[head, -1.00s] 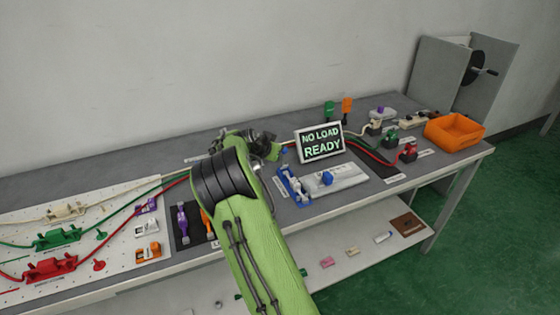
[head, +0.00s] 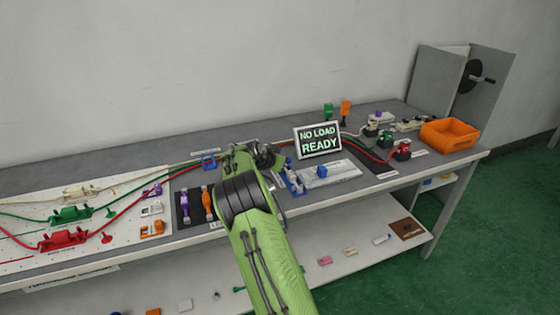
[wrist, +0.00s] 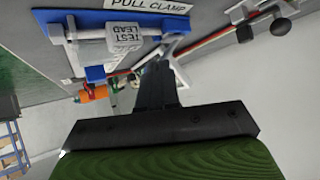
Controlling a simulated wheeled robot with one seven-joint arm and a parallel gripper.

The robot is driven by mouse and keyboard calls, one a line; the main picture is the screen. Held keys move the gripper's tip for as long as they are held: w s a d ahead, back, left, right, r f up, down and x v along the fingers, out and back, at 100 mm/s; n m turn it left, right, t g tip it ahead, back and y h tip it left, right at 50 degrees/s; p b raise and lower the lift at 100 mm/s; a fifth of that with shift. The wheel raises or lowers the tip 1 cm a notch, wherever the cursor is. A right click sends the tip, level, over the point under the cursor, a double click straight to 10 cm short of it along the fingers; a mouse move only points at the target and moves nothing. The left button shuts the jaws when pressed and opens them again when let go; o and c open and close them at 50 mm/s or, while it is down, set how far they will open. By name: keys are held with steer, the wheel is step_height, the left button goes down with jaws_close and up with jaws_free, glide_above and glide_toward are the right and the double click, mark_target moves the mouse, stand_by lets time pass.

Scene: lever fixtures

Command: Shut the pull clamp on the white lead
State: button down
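The pull clamp shows in the wrist view as a blue base (wrist: 58,48) with grey metal parts, beside a printed PULL CLAMP label (wrist: 150,5). In the head view my gripper (head: 265,156) is over the table, largely hidden by my wrist. A blue frame (head: 208,160) lies to its left.
A NO LOAD READY sign (head: 318,142) stands right of my arm. A blue-handled fixture (head: 294,180) and a pale board (head: 328,174) lie before it. Purple (head: 184,205) and orange (head: 207,203) levers are left of my arm. An orange bin (head: 449,135) is far right.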

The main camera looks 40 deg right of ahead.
steer(key=shift+s+f, duration=0.15)
steer(key=shift+f, duration=0.25)
stand_by(0.3)
